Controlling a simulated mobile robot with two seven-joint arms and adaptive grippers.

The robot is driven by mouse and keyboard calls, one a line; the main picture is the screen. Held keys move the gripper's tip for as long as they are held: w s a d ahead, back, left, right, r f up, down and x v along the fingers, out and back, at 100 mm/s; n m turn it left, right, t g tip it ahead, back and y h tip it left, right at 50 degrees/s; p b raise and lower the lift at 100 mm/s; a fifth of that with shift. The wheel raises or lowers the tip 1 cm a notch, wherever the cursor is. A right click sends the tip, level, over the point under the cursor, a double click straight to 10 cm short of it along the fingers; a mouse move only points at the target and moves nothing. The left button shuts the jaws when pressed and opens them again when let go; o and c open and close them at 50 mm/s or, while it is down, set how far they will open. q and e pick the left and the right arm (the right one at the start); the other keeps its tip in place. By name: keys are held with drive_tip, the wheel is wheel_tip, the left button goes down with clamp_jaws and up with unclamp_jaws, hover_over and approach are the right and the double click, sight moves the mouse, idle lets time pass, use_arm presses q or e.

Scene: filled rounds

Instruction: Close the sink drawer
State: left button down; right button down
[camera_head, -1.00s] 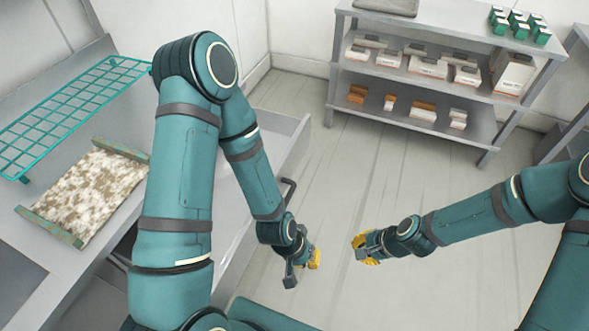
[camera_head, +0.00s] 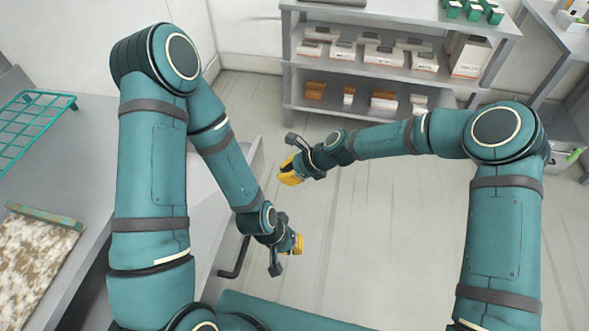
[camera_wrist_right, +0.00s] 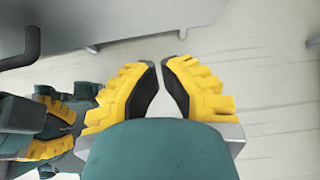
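The sink drawer (camera_head: 249,166) is a grey drawer standing out from under the counter at the left, partly hidden by my left arm in the head view. Its dark bar handle (camera_head: 234,262) is on its outer face. The drawer front (camera_wrist_right: 150,18) and handle (camera_wrist_right: 31,43) also show in the right wrist view. My left gripper (camera_head: 290,255) is right of the handle, apart from it; its finger opening is unclear. My right gripper (camera_head: 287,167) is farther forward, just right of the drawer's far end. Its fingertips (camera_wrist_right: 160,64) nearly meet, with nothing between them.
A green wire rack (camera_head: 30,125) and a mottled brown-white panel (camera_head: 35,255) lie on the grey counter (camera_head: 85,135). A shelf unit (camera_head: 390,85) with several boxes stands at the back. Another table (camera_head: 565,35) is at the far right. The floor between is clear.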

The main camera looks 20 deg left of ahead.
use_arm(q)
drive_tip(key=shift+w+f+b, duration=0.2)
drive_tip(key=shift+f+b, duration=0.3)
drive_tip(key=shift+f, duration=0.15)
use_arm(e)
drive_tip(key=a+f, duration=0.2)
drive_tip(key=a, duration=0.4)
drive_tip(key=shift+s+a+f, duration=0.15)
drive_tip(key=shift+a+f, duration=0.1)
drive_tip(key=shift+f, duration=0.05)
drive_tip(key=shift+a, duration=0.15)
